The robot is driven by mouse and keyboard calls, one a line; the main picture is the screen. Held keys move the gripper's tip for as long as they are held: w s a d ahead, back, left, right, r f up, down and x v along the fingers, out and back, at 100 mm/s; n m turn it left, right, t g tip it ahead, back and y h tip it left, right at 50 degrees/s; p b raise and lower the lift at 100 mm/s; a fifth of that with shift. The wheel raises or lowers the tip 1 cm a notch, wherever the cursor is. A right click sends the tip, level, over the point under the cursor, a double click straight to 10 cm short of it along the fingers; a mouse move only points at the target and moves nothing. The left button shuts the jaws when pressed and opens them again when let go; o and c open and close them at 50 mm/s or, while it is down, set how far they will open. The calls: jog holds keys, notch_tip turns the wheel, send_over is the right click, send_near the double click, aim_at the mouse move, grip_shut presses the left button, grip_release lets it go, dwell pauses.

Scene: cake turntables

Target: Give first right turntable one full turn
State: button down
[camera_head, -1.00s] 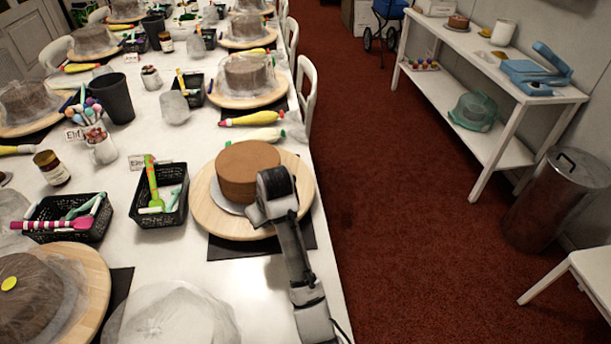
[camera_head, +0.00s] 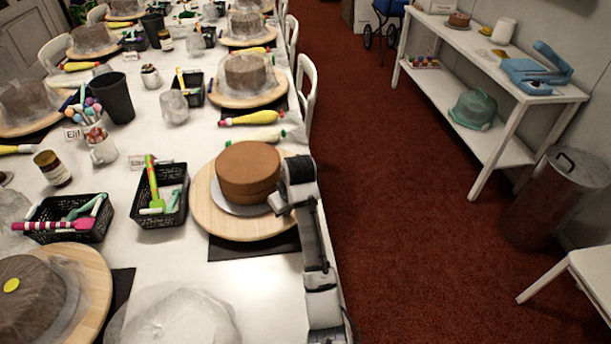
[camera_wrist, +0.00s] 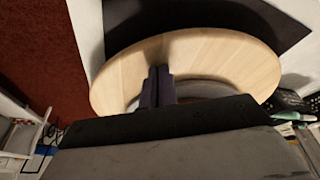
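The first right turntable (camera_head: 228,222) is a round light-wood disc on a dark mat, bearing an uncovered brown cake (camera_head: 247,172) on a silver board. My gripper (camera_head: 284,203) is at the disc's right side, beside the cake and pointing down. In the wrist view, the turntable (camera_wrist: 228,55) spans the upper middle. My gripper's two dark fingers (camera_wrist: 158,84) are side by side with almost no gap, over the wooden rim next to the silver board. They look shut with nothing between them. Whether the tips touch the wood is unclear.
A black basket with tools (camera_head: 159,196) stands close to the turntable's left. A piping bag (camera_head: 254,138) lies behind it. A plastic-covered bowl shape (camera_head: 172,315) is in front. A white chair (camera_head: 307,85) stands beyond the table's right edge, with open red carpet beside it.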

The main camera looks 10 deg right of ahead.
aim_at(245, 231)
jog(key=shift+a, duration=0.4)
jog(key=shift+r, duration=0.15)
jog(key=s+a, duration=0.1)
jog(key=a, duration=0.1)
jog(key=s+a, duration=0.2)
jog(key=a, duration=0.1)
jog(key=s+a, duration=0.2)
jog(key=shift+s+a+r+p, duration=0.15)
jog(key=shift+s+a+p, duration=0.1)
jog(key=shift+a+p, duration=0.05)
jog(key=w+a, duration=0.1)
jog(key=a, duration=0.2)
jog(key=w+a, duration=0.1)
jog(key=a, duration=0.2)
jog(key=w+a, duration=0.1)
jog(key=a, duration=0.2)
jog(key=shift+a, duration=0.1)
jog(key=shift+f, duration=0.45)
jog(key=shift+s+d, duration=0.3)
jog(key=shift+d, duration=0.75)
jog(key=shift+s+d, duration=0.3)
jog(key=shift+d, duration=0.7)
jog(key=shift+s+d, duration=0.3)
jog(key=shift+d, duration=0.75)
